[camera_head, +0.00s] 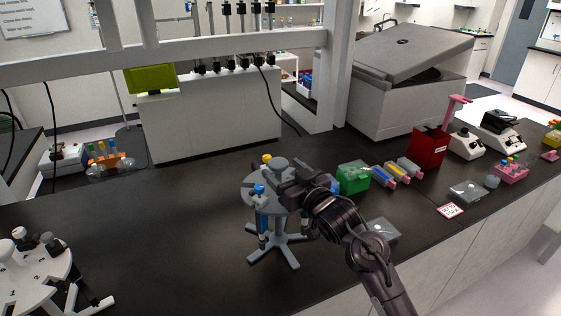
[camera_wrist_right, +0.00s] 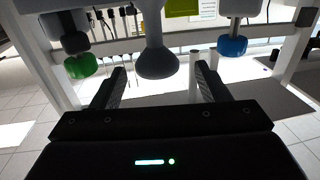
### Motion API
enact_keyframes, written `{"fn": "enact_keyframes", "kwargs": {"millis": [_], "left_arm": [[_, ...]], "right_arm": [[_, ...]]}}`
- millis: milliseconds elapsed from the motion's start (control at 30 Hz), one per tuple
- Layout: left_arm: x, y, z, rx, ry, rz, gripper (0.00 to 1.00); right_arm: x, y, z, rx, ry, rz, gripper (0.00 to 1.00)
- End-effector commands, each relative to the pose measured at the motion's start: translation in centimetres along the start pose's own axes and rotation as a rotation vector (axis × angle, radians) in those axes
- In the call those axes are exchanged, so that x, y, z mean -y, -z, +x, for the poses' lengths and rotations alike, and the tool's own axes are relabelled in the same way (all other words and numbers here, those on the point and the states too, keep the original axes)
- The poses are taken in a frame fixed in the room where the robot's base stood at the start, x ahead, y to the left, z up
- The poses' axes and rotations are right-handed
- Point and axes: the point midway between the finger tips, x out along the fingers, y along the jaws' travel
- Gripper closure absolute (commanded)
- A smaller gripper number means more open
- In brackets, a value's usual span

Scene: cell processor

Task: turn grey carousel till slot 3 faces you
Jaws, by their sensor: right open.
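The grey carousel (camera_head: 283,227) stands on the dark bench near the middle of the head view, on a splayed foot. A blue-topped pipette (camera_head: 261,209) hangs at its front left, and a yellow top (camera_head: 267,158) shows at its back. My right gripper (camera_head: 284,187) is at the carousel's upper part and hides its right side. In the right wrist view my right gripper (camera_wrist_right: 162,84) is open. A grey rounded piece (camera_wrist_right: 156,62) shows between its fingers, apparently not gripped. A green cap (camera_wrist_right: 81,66) and a blue cap (camera_wrist_right: 232,46) show on either side. I cannot read slot numbers.
A white numbered carousel (camera_head: 30,274) stands at the far left. A green box (camera_head: 353,178), coloured tubes (camera_head: 392,174), a red box (camera_head: 428,146) and a clear box (camera_head: 383,230) lie to the right.

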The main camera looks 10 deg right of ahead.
Motion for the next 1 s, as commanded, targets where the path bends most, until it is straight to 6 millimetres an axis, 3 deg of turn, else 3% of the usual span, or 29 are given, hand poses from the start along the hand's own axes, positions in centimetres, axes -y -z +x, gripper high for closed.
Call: {"fn": "enact_keyframes", "kwargs": {"millis": [200,500,1000], "left_arm": [[0.0,0.5,-0.8,-0.006,0.000,-0.001,0.64],[-0.6,1.7,-0.9,-0.023,-0.008,-0.004,0.64],[-0.6,1.4,-0.8,-0.018,-0.007,-0.002,0.64]], "right_arm": [[0.0,0.1,2.0,0.000,-0.001,0.000,0.31],[0.0,-0.1,2.2,0.000,-0.001,0.000,0.31],[0.0,-0.1,2.1,0.001,-0.001,0.000,0.94]]}}
